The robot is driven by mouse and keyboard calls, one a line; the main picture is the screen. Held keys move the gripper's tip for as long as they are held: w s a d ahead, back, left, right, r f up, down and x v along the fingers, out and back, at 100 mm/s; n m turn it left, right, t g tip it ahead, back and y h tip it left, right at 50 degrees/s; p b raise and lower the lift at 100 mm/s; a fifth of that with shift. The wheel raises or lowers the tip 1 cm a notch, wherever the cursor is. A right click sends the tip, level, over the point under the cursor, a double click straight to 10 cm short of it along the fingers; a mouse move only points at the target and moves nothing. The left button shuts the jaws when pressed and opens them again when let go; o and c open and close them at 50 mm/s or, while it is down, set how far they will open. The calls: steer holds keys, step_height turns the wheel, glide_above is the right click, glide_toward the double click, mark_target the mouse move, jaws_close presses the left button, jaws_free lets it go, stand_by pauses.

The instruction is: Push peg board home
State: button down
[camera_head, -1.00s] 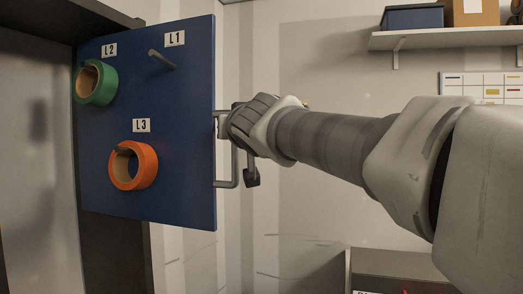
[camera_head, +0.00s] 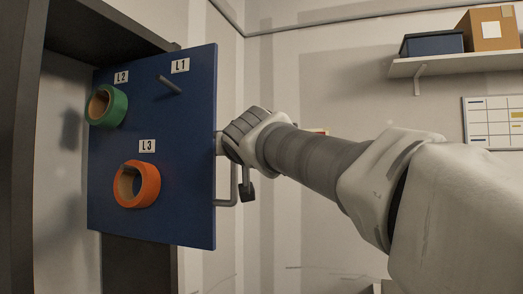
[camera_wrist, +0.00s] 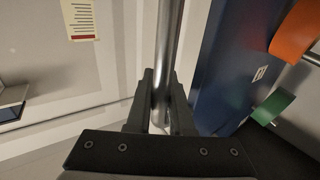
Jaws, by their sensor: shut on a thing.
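The blue peg board (camera_head: 190,150) stands upright at the left in the head view, with labels L1, L2 and L3. A green roll (camera_head: 108,106) hangs on the peg by L2, and an orange roll (camera_head: 137,184) on the peg by L3. The peg by L1 (camera_head: 169,85) is bare. A grey handle (camera_head: 232,185) is on the board's right edge. My gripper (camera_wrist: 159,100) is shut on this handle, whose metal bar (camera_wrist: 171,35) passes between the fingers in the wrist view. The head view hides most of the fingers.
A dark cabinet frame (camera_head: 22,150) stands at the left, around and behind the board. A shelf (camera_head: 455,66) with a blue bin (camera_head: 432,43) and a cardboard box (camera_head: 488,30) is at the upper right. A wall chart (camera_head: 495,121) hangs below it.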

steer(key=shift+s+a+r, duration=0.1)
steer(key=shift+a+r, duration=0.1)
steer(key=shift+r, duration=0.05)
steer(key=c, duration=1.3)
jaws_free()
steer(key=o, duration=0.5)
steer(key=shift+a+f, duration=0.1)
steer(key=shift+a, duration=0.05)
steer(key=shift+f, duration=0.15)
